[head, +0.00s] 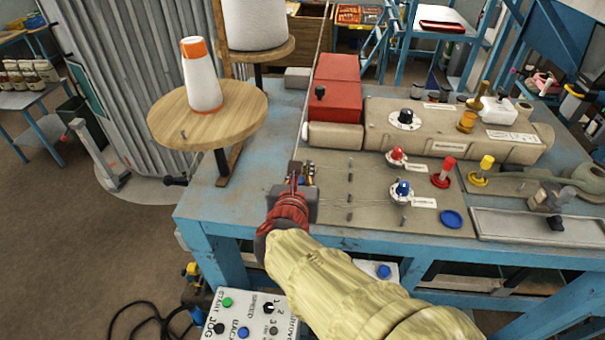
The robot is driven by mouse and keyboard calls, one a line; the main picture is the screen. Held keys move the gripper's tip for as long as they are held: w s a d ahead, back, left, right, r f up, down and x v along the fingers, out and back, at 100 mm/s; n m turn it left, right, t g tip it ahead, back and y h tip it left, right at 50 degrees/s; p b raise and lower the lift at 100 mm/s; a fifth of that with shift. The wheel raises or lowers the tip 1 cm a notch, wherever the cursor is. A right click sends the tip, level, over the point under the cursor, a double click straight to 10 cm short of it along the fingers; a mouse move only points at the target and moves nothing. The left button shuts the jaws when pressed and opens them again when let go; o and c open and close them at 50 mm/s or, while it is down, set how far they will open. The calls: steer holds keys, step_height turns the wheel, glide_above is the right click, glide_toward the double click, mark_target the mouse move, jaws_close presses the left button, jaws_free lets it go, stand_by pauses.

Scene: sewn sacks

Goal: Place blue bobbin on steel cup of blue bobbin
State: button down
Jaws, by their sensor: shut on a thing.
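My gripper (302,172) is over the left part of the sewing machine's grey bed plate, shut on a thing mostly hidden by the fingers. A small patch of blue shows between the fingers, which fits the blue bobbin (302,181). A round steel piece with a blue top (403,190) sits on the plate to the right of my gripper, with a white label beside it. I cannot tell whether this is the steel cup. A flat blue disc (452,219) lies farther right with nothing on it.
A similar red-topped steel piece (398,156) is behind. A red spool (445,172) and a yellow spool (481,170) stand on the right. The beige machine arm (440,125) runs along the back. A round wooden stand with a thread cone (200,80) is at left.

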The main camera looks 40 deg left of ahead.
steer(key=shift+d+f, duration=0.1)
steer(key=shift+f, duration=0.1)
steer(key=shift+f, duration=0.25)
steer(key=c, duration=1.7)
jaws_free()
steer(key=shift+r, duration=0.1)
steer(key=shift+r, duration=0.15)
steer(key=shift+s+d+r, duration=0.1)
steer(key=shift+s+r, duration=0.05)
steer(key=shift+s, duration=0.15)
steer(key=v, duration=1.1)
steer(key=shift+s+d+b, duration=0.1)
steer(key=shift+d+b, duration=0.1)
steer(key=shift+b, duration=0.2)
